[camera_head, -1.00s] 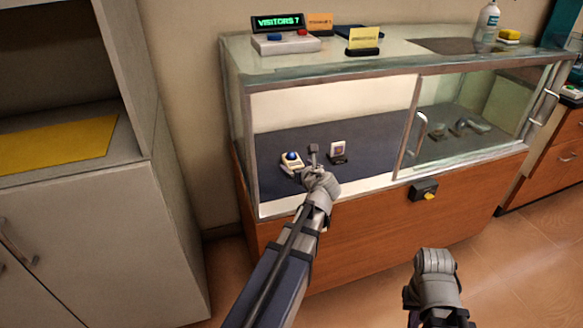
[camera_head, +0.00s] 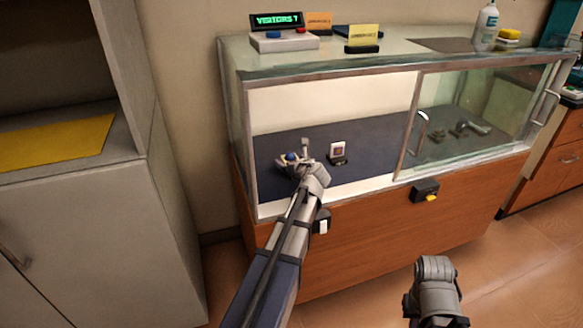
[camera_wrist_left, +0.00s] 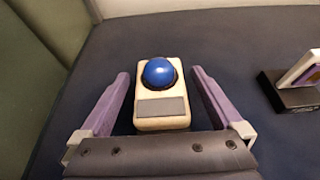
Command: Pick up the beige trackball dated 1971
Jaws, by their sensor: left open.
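The beige trackball (camera_wrist_left: 146,109) with a blue ball and a grey plate lies on the dark floor of the display case. In the left wrist view it sits between the two purple fingers of my left gripper (camera_wrist_left: 158,98), which is open with a gap on each side. In the head view the trackball (camera_head: 291,157) is partly hidden by my left gripper (camera_head: 295,160), which reaches in through the case's open left side. No date is readable on the trackball. My right arm (camera_head: 436,290) shows at the bottom right; its fingers cannot be made out.
A small card on a black stand (camera_head: 338,153) stands right of the trackball. The sliding glass door (camera_head: 470,115) covers the right half of the case. A black lock box with a yellow part (camera_head: 425,190) sits on the front. A cabinet (camera_head: 85,220) stands at left.

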